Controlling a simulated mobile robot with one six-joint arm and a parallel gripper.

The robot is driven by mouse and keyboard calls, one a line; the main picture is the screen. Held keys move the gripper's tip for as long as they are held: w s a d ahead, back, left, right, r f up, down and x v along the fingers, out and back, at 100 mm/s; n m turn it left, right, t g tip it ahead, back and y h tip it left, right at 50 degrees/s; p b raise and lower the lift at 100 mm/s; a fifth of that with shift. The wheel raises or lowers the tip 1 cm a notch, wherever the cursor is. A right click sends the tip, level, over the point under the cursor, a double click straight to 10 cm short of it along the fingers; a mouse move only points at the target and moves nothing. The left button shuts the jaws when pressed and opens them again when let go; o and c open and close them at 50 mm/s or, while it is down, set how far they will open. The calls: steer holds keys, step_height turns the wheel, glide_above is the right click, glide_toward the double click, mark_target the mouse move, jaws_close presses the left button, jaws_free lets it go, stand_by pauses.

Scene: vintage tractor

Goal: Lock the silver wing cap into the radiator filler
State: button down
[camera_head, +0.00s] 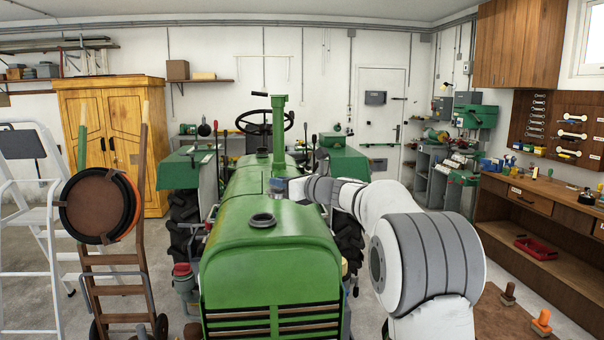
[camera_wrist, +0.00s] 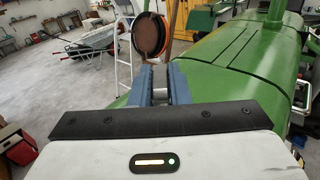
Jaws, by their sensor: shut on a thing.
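The green tractor hood (camera_head: 290,215) fills the middle of the head view. The radiator filler (camera_head: 262,220) is a dark, open ring on top of the hood near its front; I see no cap on it. My gripper (camera_head: 279,187) is over the hood, beyond the filler and a little right of it in the head view. In the wrist view my gripper (camera_wrist: 161,83) has its two blue-grey fingers shut on a small silver piece, the wing cap (camera_wrist: 160,79). The fingers hide most of the cap, so its tilt cannot be told. The filler does not show in the wrist view.
A green exhaust pipe (camera_head: 279,125) rises from the hood behind my gripper. A hand truck (camera_head: 117,250) with a round reel and a white stepladder (camera_head: 30,220) stand at left. A wooden workbench (camera_head: 540,235) is at right. The hood around the filler is clear.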

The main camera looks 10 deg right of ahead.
steer(key=a, duration=0.1)
steer(key=s+a+n+g+y, duration=0.1)
steer(key=a, duration=0.1)
steer(key=a+f+n+g+p, duration=0.1)
steer(key=shift+s+a+y, duration=0.15)
steer(key=shift+a+y, duration=0.1)
steer(key=shift+y, duration=0.15)
steer(key=shift+f+b, duration=1.3)
steer(key=shift+f, duration=0.15)
steer(key=shift+f+b, duration=0.9)
steer(key=shift+f, duration=0.25)
steer(key=c, duration=2)
jaws_free()
jaws_close()
